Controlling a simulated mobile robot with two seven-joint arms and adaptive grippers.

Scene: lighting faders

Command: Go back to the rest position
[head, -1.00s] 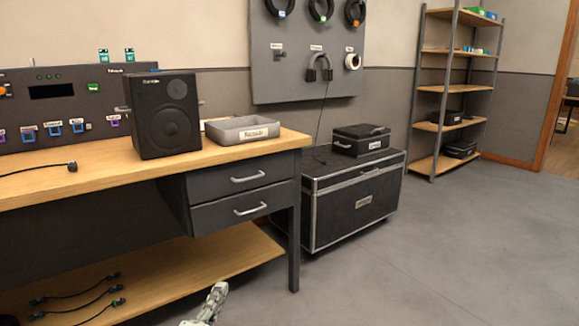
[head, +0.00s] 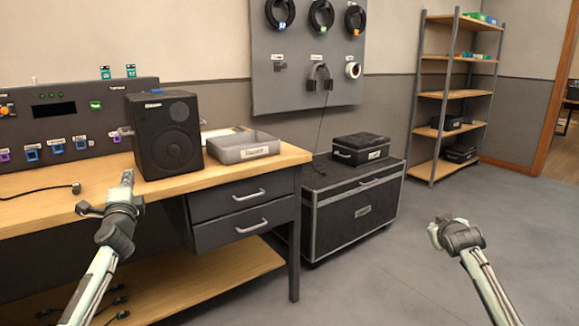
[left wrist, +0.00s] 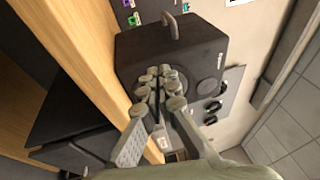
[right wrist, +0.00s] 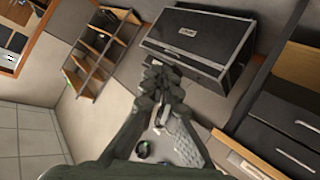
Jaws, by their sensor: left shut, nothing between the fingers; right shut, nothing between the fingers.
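My left gripper (head: 126,180) is raised at the front of the bench, left of the black speaker in the head view. Its fingers are shut and empty in the left wrist view (left wrist: 158,95), with the speaker (left wrist: 170,50) behind them. My right gripper (head: 436,232) is raised over the open floor at the right. In the right wrist view (right wrist: 160,90) its fingers are shut with nothing between them.
The wooden bench (head: 40,205) carries the speaker (head: 165,135), a grey tray (head: 243,147) and a control panel (head: 60,115). A black flight case (head: 355,205) stands right of the bench. Shelves (head: 450,95) stand at the back. The grey floor (head: 400,280) is clear.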

